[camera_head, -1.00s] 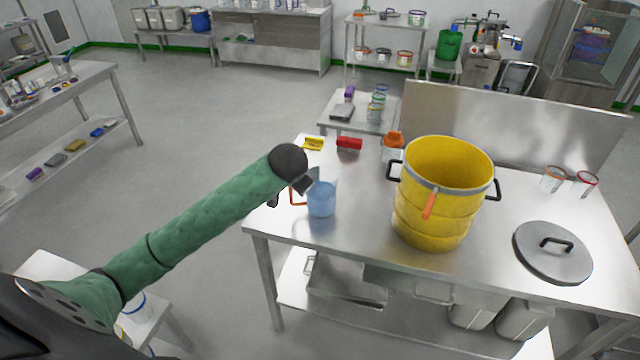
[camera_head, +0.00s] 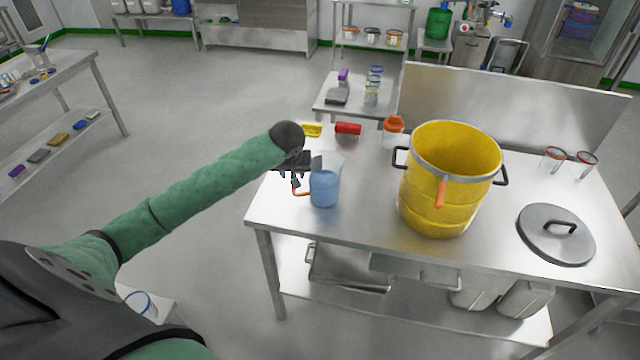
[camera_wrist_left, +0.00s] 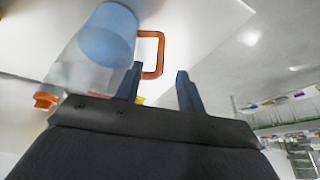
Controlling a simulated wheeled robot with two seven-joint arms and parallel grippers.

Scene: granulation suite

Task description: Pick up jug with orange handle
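The jug (camera_head: 324,189) is clear with blue in its lower part and has an orange handle (camera_head: 300,192) on its left side. It stands upright on the steel table (camera_head: 370,236), near its left end. My left gripper (camera_head: 296,184) is at the handle side of the jug. In the left wrist view the jug (camera_wrist_left: 105,38) is upside down, and the left gripper (camera_wrist_left: 160,75) is open. The orange handle (camera_wrist_left: 160,52) shows at the fingertips, its outer bar in the gap between them; I cannot tell how deep it sits. My right gripper is out of view.
A large yellow drum (camera_head: 440,210) with black side handles stands right of the jug. A grey lid (camera_head: 556,236) lies farther right. Behind the jug are a red item (camera_head: 348,128), a yellow item (camera_head: 312,130) and an orange-topped container (camera_head: 392,130). Table between jug and drum is clear.

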